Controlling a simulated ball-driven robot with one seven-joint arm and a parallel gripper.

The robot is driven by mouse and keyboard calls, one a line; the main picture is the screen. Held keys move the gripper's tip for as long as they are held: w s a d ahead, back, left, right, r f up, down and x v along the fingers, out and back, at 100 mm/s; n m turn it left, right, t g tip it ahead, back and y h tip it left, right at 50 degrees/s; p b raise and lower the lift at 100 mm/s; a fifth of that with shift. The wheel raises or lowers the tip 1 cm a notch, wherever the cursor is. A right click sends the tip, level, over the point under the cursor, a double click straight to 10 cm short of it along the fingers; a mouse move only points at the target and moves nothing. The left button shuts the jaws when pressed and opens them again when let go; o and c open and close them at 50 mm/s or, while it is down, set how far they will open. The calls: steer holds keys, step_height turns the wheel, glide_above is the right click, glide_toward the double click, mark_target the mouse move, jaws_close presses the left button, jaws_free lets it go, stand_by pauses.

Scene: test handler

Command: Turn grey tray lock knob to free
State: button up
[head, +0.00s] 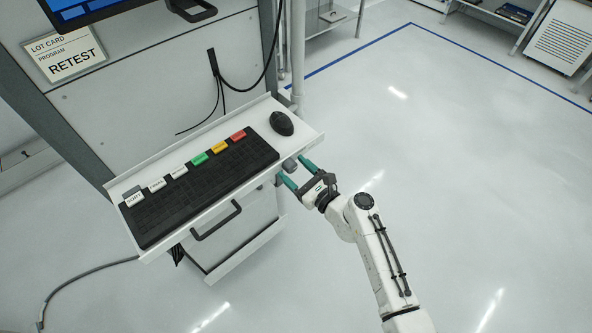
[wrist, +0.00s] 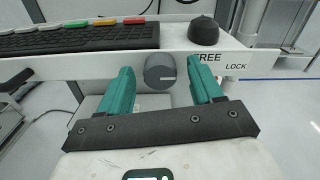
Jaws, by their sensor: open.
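The grey tray lock knob (wrist: 160,73) is a round knob on the front edge of the light keyboard tray (wrist: 60,68). A pale line on its face runs roughly level toward the right. The words FREE (wrist: 209,57) and LOCK (wrist: 236,66) are printed to its right, FREE partly covered by a finger. In the head view the knob (head: 289,165) shows small under the tray's right end. My gripper (head: 296,172) is open, its teal fingers on either side of the knob. I cannot tell whether they touch it.
A black keyboard (head: 205,190) with coloured label tabs and a black mouse (head: 282,123) lie on the tray. A cabinet front with a dark handle (head: 216,221) is below it. Cables hang behind. The floor to the right is clear.

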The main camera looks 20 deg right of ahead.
steer(key=shift+c, duration=0.3)
steer(key=c, duration=1)
steer(key=shift+f+n+b, duration=0.1)
steer(key=shift+n+b, duration=0.25)
steer(key=shift+n, duration=0.05)
steer(key=n+b, duration=0.2)
steer(key=shift+f+n, duration=0.1)
steer(key=shift+n, duration=0.3)
steer(key=n+b, duration=0.4)
steer(key=n, duration=0.1)
steer(key=n+b, duration=0.4)
steer(key=n, duration=0.1)
steer(key=shift+a+f+n, duration=0.1)
steer(key=shift+n, duration=0.3)
steer(key=shift+n+b, duration=1.25)
steer(key=shift+n, duration=0.55)
